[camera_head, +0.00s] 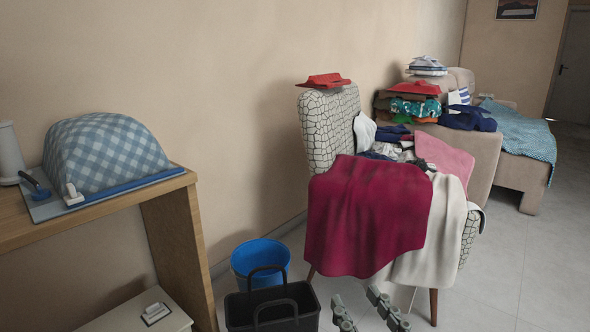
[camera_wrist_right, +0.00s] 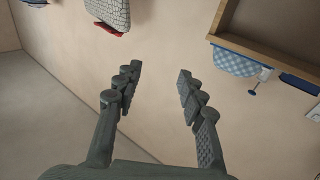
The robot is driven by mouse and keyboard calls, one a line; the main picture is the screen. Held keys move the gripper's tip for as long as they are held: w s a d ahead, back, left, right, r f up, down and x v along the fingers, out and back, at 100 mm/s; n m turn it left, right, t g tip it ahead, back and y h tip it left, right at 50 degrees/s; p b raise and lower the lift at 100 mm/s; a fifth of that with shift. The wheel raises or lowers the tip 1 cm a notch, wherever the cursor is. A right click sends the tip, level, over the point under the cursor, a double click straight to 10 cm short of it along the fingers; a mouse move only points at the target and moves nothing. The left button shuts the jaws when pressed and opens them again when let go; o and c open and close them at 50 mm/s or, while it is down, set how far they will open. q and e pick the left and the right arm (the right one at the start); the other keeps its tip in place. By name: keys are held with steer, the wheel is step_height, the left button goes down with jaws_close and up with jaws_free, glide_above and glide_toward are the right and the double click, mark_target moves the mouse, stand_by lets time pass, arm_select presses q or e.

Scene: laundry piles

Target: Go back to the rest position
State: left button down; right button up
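My right gripper (camera_head: 364,308) is at the bottom edge of the head view, in front of the armchair, with its two fingers apart. In the right wrist view the same gripper (camera_wrist_right: 154,85) has its fingers spread and nothing between them. That wrist view is turned over, with the wall and furniture upside down. My left gripper shows in neither view.
An armchair (camera_head: 328,128) heaped with clothes stands at centre, a dark red cloth (camera_head: 362,215) hanging over its front. A black basket (camera_head: 247,312) and a blue bucket (camera_head: 260,262) stand left of it. A wooden table (camera_head: 178,225) is at left. Floor at right (camera_head: 525,255) is clear.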

arm_select(q)
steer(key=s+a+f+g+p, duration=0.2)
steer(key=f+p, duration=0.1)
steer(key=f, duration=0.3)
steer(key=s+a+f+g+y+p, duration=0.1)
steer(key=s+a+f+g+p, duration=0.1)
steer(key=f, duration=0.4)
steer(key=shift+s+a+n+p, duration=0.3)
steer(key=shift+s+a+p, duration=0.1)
steer(key=shift+p, duration=0.15)
arm_select(e)
steer(key=s+d+f+g+h, duration=0.2)
steer(key=s+d+f+g, duration=0.2)
steer(key=f, duration=0.7)
steer(key=s+d+f+m+g+h, duration=0.1)
steer(key=s+d+f+g+h, duration=0.1)
steer(key=s+d+f+g, duration=0.2)
steer(key=s+d+f+m+g+h, duration=0.1)
steer(key=s+d+f+g+h, duration=0.2)
steer(key=f, duration=1.4)
steer(key=s+d+g, duration=0.1)
steer(key=d+g, duration=0.2)
steer(key=d, duration=0.3)
steer(key=shift+d+f, duration=0.3)
